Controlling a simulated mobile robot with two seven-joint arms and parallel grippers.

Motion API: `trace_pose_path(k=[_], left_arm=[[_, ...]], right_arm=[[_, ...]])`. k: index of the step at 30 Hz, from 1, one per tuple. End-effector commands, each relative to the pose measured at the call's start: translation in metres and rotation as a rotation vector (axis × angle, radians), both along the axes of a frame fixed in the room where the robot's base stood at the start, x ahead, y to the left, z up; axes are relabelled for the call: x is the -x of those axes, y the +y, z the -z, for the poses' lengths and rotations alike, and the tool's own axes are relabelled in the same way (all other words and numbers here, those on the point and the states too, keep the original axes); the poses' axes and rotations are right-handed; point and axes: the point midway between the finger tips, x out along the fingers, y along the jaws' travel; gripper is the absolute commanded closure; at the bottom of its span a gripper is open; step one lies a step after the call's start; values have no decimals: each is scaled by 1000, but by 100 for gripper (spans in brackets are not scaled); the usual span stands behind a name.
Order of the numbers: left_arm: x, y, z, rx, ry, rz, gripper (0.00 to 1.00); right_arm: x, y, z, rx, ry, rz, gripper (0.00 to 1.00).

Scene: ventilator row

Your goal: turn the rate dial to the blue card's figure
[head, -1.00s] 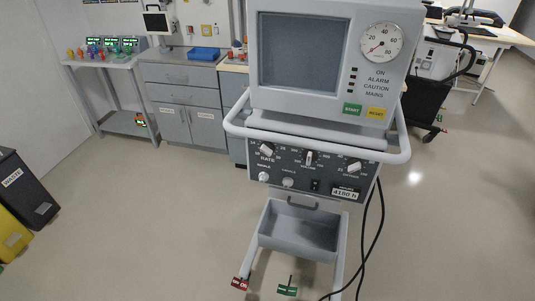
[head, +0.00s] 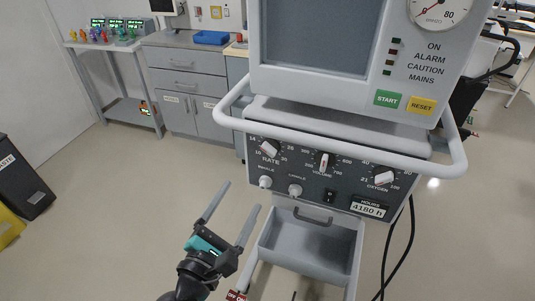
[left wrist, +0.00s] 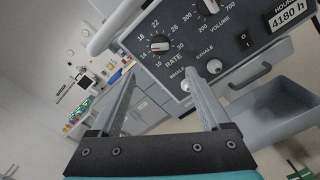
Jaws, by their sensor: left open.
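The rate dial (head: 269,149) is a white knob on the dark control panel (head: 335,190), at the panel's left end. It also shows in the left wrist view (left wrist: 160,45), with figures from 10 to 30 around it; I cannot tell exactly which figure it points at. My left gripper (head: 241,196) is open and empty, below and left of the dial and apart from it. In the left wrist view its two fingers (left wrist: 160,80) reach up toward the panel, with the dial beyond their tips. I see no blue card. My right gripper is out of view.
Inhale (head: 265,182) and exhale (head: 295,190) fittings stick out below the dial. A pale rail (head: 330,148) runs across the ventilator above the panel. The volume (head: 323,162) and oxygen (head: 385,178) knobs are to the right. A grey tray (head: 312,245) hangs below.

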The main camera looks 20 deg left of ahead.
Motion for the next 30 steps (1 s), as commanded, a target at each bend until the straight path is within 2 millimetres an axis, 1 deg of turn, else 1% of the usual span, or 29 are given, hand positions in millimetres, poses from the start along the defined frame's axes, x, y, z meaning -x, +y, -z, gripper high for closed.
trace_pose_path(k=[5,16,24,30], left_arm=[[-19,-2,-3,-2,-2,0,20],[-73,-7,-2,-5,-1,2,20],[-113,-10,-1,-5,-1,2,20],[-136,-12,0,-6,-1,1,20]], right_arm=[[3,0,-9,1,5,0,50],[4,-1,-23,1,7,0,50],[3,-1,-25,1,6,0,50],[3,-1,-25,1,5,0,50]])
